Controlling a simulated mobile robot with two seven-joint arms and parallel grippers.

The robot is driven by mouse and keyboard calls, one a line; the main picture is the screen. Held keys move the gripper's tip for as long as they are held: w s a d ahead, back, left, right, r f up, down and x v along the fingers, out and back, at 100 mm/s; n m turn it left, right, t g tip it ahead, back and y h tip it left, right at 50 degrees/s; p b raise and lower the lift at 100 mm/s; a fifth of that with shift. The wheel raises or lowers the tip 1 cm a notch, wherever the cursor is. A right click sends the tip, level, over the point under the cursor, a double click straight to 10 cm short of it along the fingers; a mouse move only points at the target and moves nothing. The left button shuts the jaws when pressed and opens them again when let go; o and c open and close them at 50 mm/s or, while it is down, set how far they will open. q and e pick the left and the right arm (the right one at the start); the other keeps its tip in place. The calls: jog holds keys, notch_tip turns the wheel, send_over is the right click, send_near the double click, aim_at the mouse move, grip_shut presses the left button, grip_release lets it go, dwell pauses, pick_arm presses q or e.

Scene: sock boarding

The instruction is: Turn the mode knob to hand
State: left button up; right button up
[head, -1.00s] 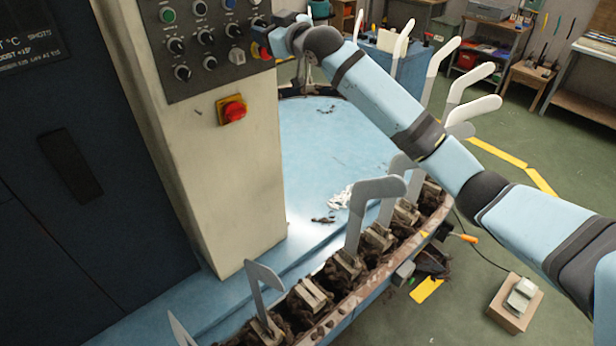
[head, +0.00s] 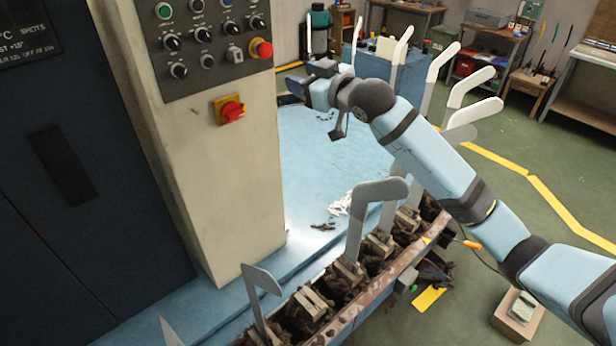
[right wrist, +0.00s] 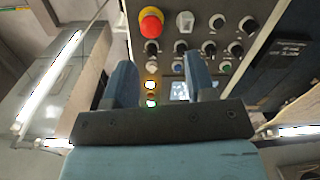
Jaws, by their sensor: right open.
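The grey control panel (head: 209,48) on the cream column carries several black knobs, among them one at the upper right (head: 257,22) and one at the lower left (head: 179,71). The labels are too small to read, so I cannot tell which is the mode knob. My right gripper (head: 291,88) is open and empty, right of and below the panel, apart from it. In the right wrist view the panel appears upside down beyond the two spread blue fingers, with a black knob (right wrist: 152,47) between them. My left gripper is not in view.
A red emergency button (head: 261,48) sits at the panel's right edge, and a red-and-yellow rotary switch (head: 230,110) below it. Upright grey sock forms (head: 372,193) line the machine's rim, under my right arm. The blue deck (head: 320,150) behind the column is mostly clear.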

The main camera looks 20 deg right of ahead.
jog(key=s+a+f, duration=0.1)
jog(key=s+f, duration=0.2)
jog(key=f, duration=0.7)
jog(key=s+f+m+g+h, duration=0.1)
jog(key=s+f, duration=0.3)
jog(key=f, duration=0.5)
jog(key=shift+s+a+f+m, duration=0.15)
jog(key=shift+a+f+m, duration=0.15)
jog(key=shift+a+f, duration=0.1)
jog(key=s+f+m+g+h, duration=0.2)
jog(key=s+f+g+h, duration=0.1)
jog(key=s+f, duration=2.3)
jog(key=s, duration=0.3)
jog(key=shift+s+m+g, duration=0.4)
jog(key=shift+d+f, duration=0.1)
jog(key=shift+f, duration=0.05)
jog(key=shift+c, duration=0.8)
